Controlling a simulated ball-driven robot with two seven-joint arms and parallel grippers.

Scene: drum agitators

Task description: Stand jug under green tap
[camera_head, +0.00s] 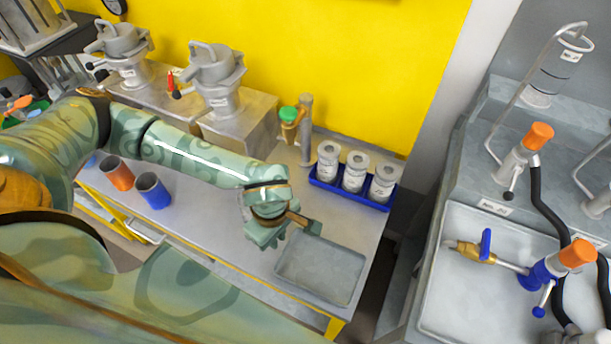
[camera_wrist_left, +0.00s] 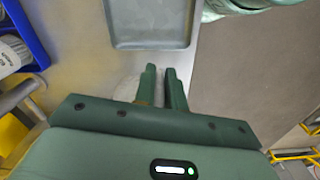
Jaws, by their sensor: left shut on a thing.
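My right gripper is not in view.
A shallow grey tray (camera_head: 322,270) lies right of my gripper. An orange cup (camera_head: 117,173) and a blue cup (camera_head: 153,190) stand to the left. A sink (camera_head: 470,300) is far right.

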